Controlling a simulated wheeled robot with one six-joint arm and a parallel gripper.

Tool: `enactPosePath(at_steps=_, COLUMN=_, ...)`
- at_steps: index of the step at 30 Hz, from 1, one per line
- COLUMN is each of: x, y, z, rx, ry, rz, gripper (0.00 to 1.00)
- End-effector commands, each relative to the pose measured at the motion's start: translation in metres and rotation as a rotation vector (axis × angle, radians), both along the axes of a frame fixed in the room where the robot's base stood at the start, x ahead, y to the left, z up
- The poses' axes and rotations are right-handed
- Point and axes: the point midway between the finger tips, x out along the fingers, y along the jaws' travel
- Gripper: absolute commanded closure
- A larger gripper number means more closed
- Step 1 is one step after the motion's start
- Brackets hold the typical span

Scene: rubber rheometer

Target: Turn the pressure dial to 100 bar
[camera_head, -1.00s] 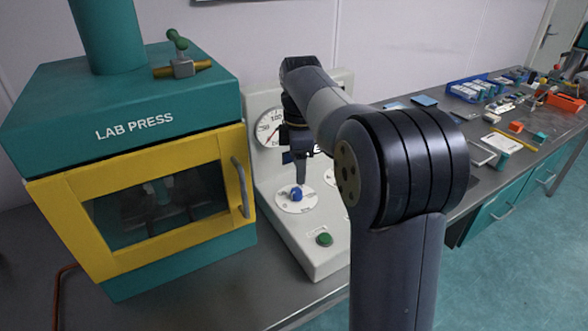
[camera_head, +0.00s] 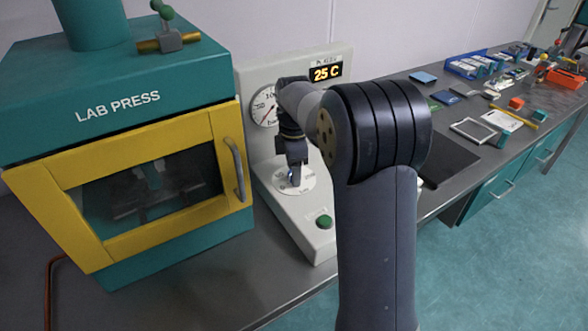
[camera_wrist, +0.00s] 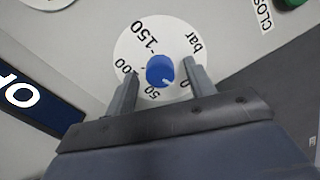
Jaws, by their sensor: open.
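The pressure dial is a blue knob (camera_wrist: 160,71) on a round white scale plate (camera_wrist: 135,40) marked 50, 100, 150 and bar in the wrist view. A white mark on the knob faces the lower right, near the low end of the scale. My gripper (camera_wrist: 161,78) is open, with one finger on each side of the knob; I cannot tell whether they touch it. In the head view my gripper (camera_head: 294,178) is over the scale plate (camera_head: 297,186) and mostly hides the knob. The round pressure gauge (camera_head: 264,106) behind is partly covered by my arm.
The teal lab press (camera_head: 120,100) with its yellow door (camera_head: 140,185) stands left of the control console (camera_head: 285,215). A green button (camera_head: 324,221) is on the console's front. A display (camera_head: 326,73) reads 25 C. Trays and small items lie farther right on the bench.

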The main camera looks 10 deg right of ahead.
Motion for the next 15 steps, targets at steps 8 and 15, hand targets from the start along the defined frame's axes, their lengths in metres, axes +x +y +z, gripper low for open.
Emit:
enactPosePath(at_steps=8, x=-0.0001, y=0.0000, z=-0.0025, rx=0.000, ry=0.000, rz=0.000, gripper=0.48)
enactPosePath(at_steps=15, x=-0.0001, y=0.0000, z=-0.0023, rx=0.000, ry=0.000, rz=0.000, gripper=0.66)
